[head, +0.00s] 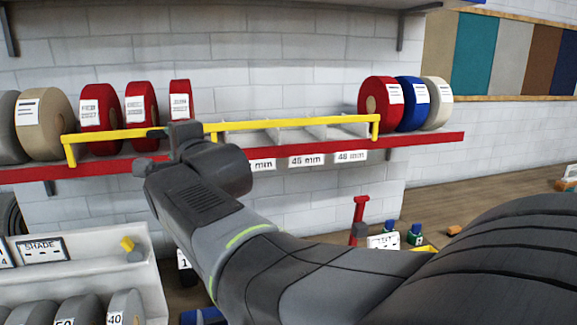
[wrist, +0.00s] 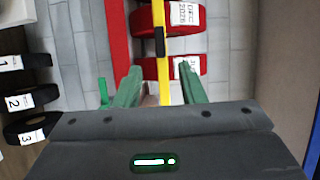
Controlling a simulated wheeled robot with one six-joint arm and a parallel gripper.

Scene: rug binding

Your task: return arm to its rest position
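My arm (head: 245,235) reaches from the lower right up to the shelf, with its end in front of the yellow rail (head: 290,123). In the head view the fingers are hidden behind my wrist. In the wrist view my gripper (wrist: 161,75) shows two green fingers spread apart. The yellow rail (wrist: 163,75) and part of a red roll (wrist: 188,66) show in the gap between them. I see nothing held, and I cannot tell how far the fingers are from the rail. A small black piece (wrist: 159,41) sits on the rail beyond the fingers.
The red-edged shelf (head: 420,145) holds red rolls (head: 100,120) at left and a red, a blue (head: 408,115) and a cream roll at right. A white rack (head: 145,270) stands lower left. A red-handled tool (head: 359,215) and small bottles stand on the bench below.

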